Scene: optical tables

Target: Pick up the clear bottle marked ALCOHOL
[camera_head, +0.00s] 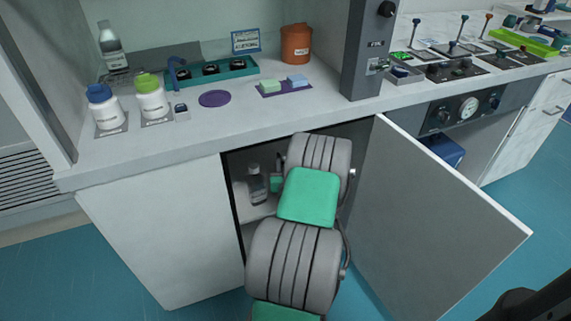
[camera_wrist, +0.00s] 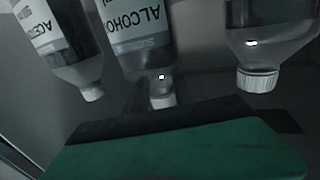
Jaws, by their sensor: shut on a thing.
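The clear bottle marked ALCOHOL (camera_wrist: 143,62) is in the middle of the wrist view, with its white cap toward my gripper (camera_wrist: 158,100). My gripper is shut on this bottle at its cap end; the dark fingers are hard to make out behind the green gripper body. In the head view my arm reaches into the open cabinet under the counter and hides most of my gripper and the held bottle.
In the wrist view a bottle with a partly visible label starting ACE (camera_wrist: 62,50) stands at the left, and another clear bottle (camera_wrist: 262,40) at the right, both close. A bottle (camera_head: 257,184) shows inside the cabinet. The open cabinet door (camera_head: 440,215) stands right of my arm.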

